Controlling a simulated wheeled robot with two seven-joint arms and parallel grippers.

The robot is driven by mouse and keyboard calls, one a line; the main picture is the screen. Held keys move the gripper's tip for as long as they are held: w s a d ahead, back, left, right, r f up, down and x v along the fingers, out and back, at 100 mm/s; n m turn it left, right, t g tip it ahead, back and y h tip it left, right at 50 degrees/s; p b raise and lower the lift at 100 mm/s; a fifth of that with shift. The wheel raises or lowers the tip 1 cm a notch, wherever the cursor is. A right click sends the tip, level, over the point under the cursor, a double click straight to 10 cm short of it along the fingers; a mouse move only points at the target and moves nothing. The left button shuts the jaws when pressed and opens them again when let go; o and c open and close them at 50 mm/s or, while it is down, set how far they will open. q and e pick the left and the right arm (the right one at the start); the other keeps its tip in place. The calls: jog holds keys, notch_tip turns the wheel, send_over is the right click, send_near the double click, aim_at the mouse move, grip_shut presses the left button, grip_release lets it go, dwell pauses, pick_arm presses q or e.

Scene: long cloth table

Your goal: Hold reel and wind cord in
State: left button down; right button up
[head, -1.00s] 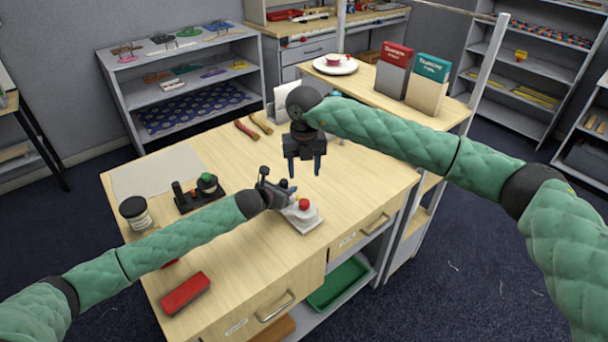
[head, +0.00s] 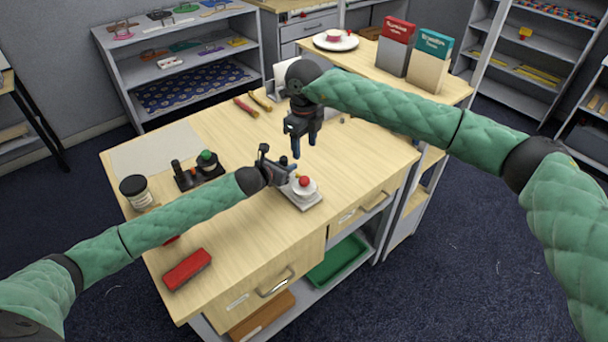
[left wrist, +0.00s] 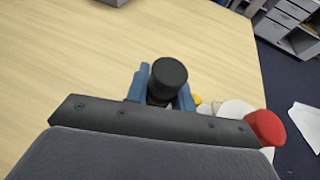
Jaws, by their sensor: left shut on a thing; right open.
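A small white reel (head: 303,189) with a red knob (head: 304,181) on top sits on a pale square base (head: 306,204) near the table's front edge. My left gripper (head: 285,171) is beside it on its left. In the left wrist view, its blue fingers are shut on a black round-topped post (left wrist: 169,76). Part of the white reel (left wrist: 235,108) and the red knob (left wrist: 267,128) show at the right there. My right gripper (head: 300,150) is open and empty, above the table behind the reel, fingers pointing down. I cannot make out the cord.
A black stand with a green knob (head: 207,156), a dark-lidded jar (head: 135,190) and a red block (head: 187,270) are on the left. Two red-brown handles (head: 246,107) lie at the back. The table's middle (head: 345,160) is clear.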

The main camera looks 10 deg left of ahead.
aim_at(304, 179)
notch_tip(304, 179, down, 12)
jog(key=n, duration=1.4)
jog(key=shift+s, duration=0.1)
jog(key=c, duration=1)
